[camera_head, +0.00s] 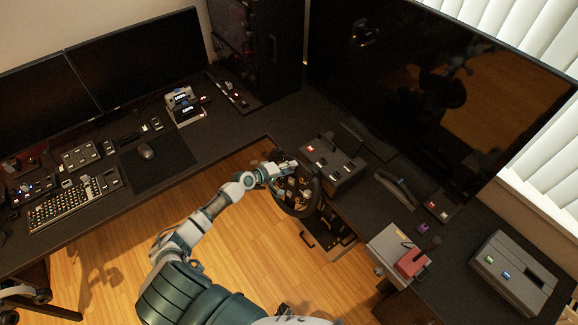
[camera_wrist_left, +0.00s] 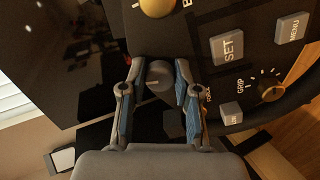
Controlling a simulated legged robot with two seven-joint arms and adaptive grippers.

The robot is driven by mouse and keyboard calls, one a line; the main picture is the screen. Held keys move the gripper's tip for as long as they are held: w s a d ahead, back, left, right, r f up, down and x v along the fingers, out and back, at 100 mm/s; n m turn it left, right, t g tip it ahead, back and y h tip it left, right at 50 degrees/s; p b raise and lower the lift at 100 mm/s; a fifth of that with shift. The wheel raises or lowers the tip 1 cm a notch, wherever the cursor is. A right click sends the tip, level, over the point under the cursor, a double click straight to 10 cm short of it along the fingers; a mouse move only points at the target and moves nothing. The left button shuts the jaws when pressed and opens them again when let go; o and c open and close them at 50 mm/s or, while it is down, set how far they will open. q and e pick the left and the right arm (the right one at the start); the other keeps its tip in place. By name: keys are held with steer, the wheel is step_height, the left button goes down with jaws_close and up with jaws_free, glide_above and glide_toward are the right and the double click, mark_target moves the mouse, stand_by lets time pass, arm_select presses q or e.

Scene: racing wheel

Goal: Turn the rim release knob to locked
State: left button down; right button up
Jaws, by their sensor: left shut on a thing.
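The racing wheel (camera_head: 297,208) is mounted at the edge of the desk in the head view. Its dark face (camera_wrist_left: 200,20) fills the upper right of the left wrist view, with SET (camera_wrist_left: 227,46) and MENU (camera_wrist_left: 291,28) buttons. A grey round knob (camera_wrist_left: 158,73) with a pointer line sits between the fingertips of my left gripper (camera_wrist_left: 155,84). The gripper is shut on this knob. In the head view my left gripper (camera_head: 284,170) is at the upper part of the wheel. The knob's markings are hidden, so its setting cannot be read. My right gripper is not visible.
A gold knob marked GRIP (camera_wrist_left: 272,92) and a yellow round control (camera_wrist_left: 157,5) are close to the fingers. A black box (camera_head: 333,166) stands behind the wheel. A large monitor (camera_head: 440,85) rises beyond the desk. Open wooden floor (camera_head: 240,270) lies in front.

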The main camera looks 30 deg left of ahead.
arm_select(q)
steer(key=shift+r+n+p, duration=0.15)
steer(key=shift+n+p, duration=0.2)
steer(key=shift+n, duration=0.35)
steer(key=c, duration=0.8)
jaws_free()
steer(key=v, duration=1.1)
steer(key=shift+s+a, duration=0.2)
steer(key=shift+s, duration=0.2)
